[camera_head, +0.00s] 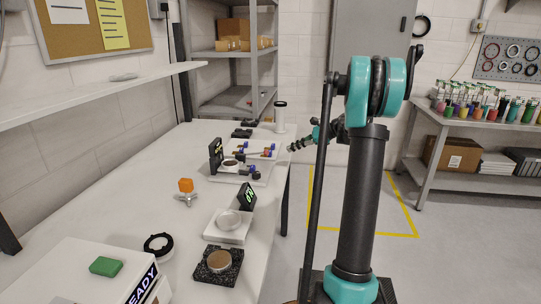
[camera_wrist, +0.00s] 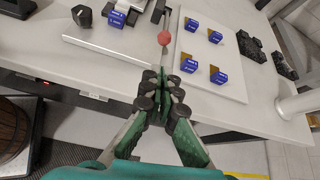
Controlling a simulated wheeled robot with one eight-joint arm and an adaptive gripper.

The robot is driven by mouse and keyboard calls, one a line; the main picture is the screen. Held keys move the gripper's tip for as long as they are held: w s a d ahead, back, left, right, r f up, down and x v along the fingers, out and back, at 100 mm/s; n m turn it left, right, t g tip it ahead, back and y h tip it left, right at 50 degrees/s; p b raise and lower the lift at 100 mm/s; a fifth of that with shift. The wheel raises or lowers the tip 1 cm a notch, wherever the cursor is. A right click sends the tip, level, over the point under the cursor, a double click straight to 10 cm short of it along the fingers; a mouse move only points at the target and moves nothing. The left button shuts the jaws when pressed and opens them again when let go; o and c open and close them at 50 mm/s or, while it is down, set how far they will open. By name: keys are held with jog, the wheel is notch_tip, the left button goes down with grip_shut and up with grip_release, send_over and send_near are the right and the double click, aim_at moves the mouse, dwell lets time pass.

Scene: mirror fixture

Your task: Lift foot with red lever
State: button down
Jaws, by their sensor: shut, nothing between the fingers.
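In the wrist view a round red knob (camera_wrist: 164,38) sits on a thin lever near the left edge of a white plate (camera_wrist: 238,85). My gripper (camera_wrist: 163,76) is shut and empty, its tips pointing at the knob from the near side. A gap shows between tips and knob in the picture; the depth of that gap is hard to tell. In the head view my gripper (camera_head: 294,148) is beside the right edge of the bench, near the fixture with blue and red parts (camera_head: 240,151). I cannot tell which part is the foot.
Several blue blocks (camera_wrist: 217,76) stand on the white plate. The white bench (camera_head: 130,185) also holds an orange-knobbed part (camera_head: 186,186) and a small scale (camera_head: 230,225). Floor right of the bench is open.

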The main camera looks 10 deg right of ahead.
jog(key=shift+w+r, duration=0.1)
jog(key=shift+w, duration=0.05)
jog(key=x, duration=1)
dwell(0.4)
